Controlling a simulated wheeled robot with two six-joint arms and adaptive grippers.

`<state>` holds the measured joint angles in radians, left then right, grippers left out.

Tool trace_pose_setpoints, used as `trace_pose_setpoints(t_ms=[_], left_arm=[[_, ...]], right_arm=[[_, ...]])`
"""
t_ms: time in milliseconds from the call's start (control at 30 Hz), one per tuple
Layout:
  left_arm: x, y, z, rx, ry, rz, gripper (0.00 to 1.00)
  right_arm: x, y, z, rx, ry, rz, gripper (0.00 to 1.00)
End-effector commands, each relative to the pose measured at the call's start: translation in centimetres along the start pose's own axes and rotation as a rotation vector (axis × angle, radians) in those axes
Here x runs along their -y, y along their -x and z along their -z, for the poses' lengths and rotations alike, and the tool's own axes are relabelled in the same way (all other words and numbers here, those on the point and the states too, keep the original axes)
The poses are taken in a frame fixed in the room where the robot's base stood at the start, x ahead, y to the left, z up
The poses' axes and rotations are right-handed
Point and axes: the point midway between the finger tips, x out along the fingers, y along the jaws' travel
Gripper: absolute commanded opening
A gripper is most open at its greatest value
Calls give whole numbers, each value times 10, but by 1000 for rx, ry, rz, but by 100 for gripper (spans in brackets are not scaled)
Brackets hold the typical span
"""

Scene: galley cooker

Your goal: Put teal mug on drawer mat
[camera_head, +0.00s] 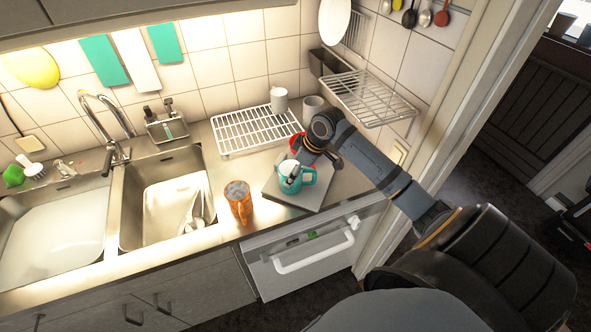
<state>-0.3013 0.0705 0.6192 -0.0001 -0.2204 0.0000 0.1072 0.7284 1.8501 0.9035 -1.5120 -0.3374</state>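The teal mug (289,185) stands upright on, or just above, a grey square mat or board (313,202) at the front edge of the counter. Its handle points right. I cannot tell whether this grey square is the drawer mat, and no other mat is clear. My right gripper (296,168) reaches in from the right and is at the mug's rim, with a dark finger against the mug. Its other finger is hidden, so I cannot tell whether it grips the mug. My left gripper is not in view.
A red item (297,141) is partly hidden behind my gripper. A white wire rack (253,131), a grey mug (313,107) and a double sink (163,203) lie around. A white-handled front (305,262) is below the counter.

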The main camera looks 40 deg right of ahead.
Motion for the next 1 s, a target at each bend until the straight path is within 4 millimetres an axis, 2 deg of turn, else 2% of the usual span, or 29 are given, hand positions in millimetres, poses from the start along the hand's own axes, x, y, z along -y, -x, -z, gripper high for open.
trace_pose_setpoints(t_ms=[167, 400, 633, 700, 800, 1000], left_arm=[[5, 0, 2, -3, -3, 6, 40], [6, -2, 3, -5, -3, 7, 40], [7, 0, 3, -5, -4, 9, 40], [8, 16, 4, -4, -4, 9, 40], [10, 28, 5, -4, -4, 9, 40], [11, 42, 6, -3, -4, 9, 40]], right_arm=[[-1, 10, 2, 0, 3, -4, 90], [-3, 59, 1, 5, 5, -9, 90], [-1, 97, 1, 8, 5, -7, 90], [-2, 110, 1, 12, 0, -5, 90], [-3, 118, 0, 10, 1, -5, 90], [-1, 125, 1, 5, 1, -2, 90]])
